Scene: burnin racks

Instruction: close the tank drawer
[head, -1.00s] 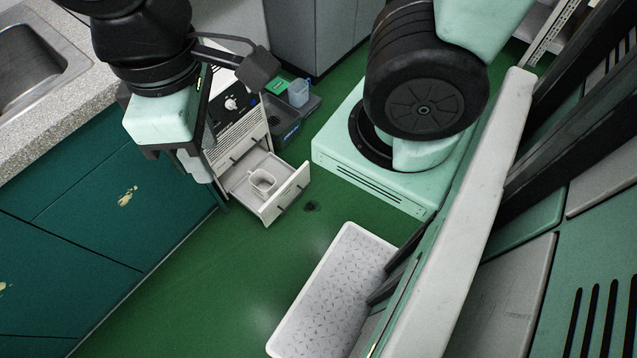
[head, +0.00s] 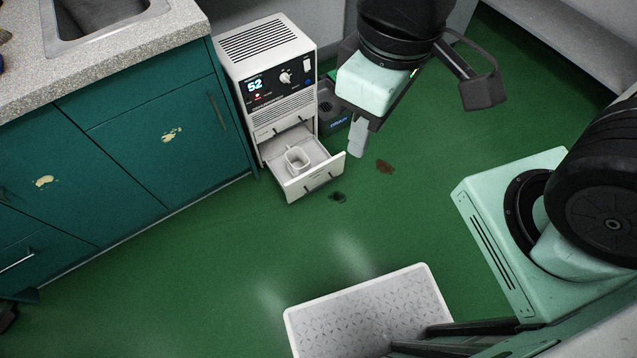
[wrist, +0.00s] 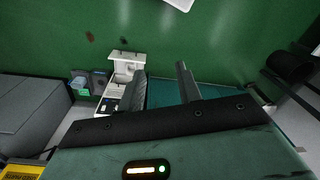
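The tank drawer (head: 325,177) is the white bottom drawer of a white boxy machine (head: 262,62) with a display reading 52. It is pulled out, and a white cup-like container (head: 297,158) stands in it. The drawer also shows in the wrist view (wrist: 126,55), partly beside a finger. My gripper (head: 357,138) hangs to the right of the machine in the head view, pointing down, near the drawer's right side; I cannot tell the gap. In the wrist view my gripper (wrist: 160,69) has its two fingers apart with nothing between them.
Teal cabinets (head: 150,130) with a speckled counter adjoin the machine's left side. A dark bin (head: 333,105) stands on its right, behind my gripper. A white-rimmed tray (head: 425,275) is in front. Green floor before the drawer is clear except for small dark stains (head: 337,197).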

